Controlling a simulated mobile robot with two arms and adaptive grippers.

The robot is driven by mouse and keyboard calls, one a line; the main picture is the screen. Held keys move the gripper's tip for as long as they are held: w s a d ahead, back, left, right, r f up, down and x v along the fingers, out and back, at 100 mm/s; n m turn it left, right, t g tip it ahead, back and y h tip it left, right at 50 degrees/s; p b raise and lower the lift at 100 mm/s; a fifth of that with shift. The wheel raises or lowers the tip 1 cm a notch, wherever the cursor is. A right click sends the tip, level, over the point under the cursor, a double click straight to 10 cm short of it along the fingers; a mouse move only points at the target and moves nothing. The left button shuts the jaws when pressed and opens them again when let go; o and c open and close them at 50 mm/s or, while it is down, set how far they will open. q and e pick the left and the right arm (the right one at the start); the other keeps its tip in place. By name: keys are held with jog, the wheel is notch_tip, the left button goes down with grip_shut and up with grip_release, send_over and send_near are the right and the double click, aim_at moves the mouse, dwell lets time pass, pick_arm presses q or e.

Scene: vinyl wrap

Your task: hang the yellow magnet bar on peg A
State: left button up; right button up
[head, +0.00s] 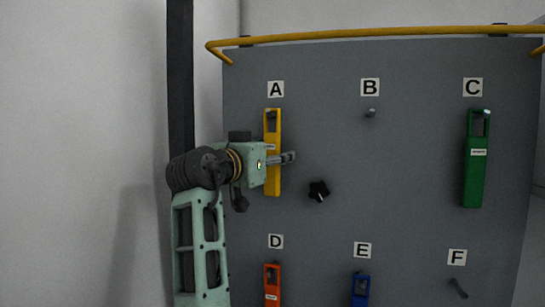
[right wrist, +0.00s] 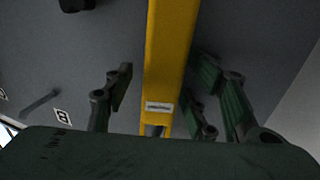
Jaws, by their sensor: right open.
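The yellow magnet bar (head: 273,182) hangs upright under label A on the grey board, with its top slot around peg A (head: 272,115). My right gripper (head: 286,158) is at the bar's middle, partly covering it. In the right wrist view the yellow bar (right wrist: 170,60) runs between the spread fingers of my right gripper (right wrist: 165,85), with dark gaps on both sides. The gripper is open and does not grip the bar. My left gripper is out of view.
A green bar (head: 475,180) hangs at C. Peg B (head: 371,113) and peg F (head: 458,288) are bare. An orange bar (head: 272,287) is at D and a blue bar (head: 361,288) at E. A black knob (head: 319,190) sticks out right of the gripper. A yellow rail (head: 380,36) crosses the top.

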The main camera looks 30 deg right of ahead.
jog(key=shift+w+f, duration=0.1)
jog(key=shift+a, duration=0.35)
jog(key=v, duration=0.7)
jog(key=shift+s, duration=0.25)
jog(key=shift+d, duration=0.2)
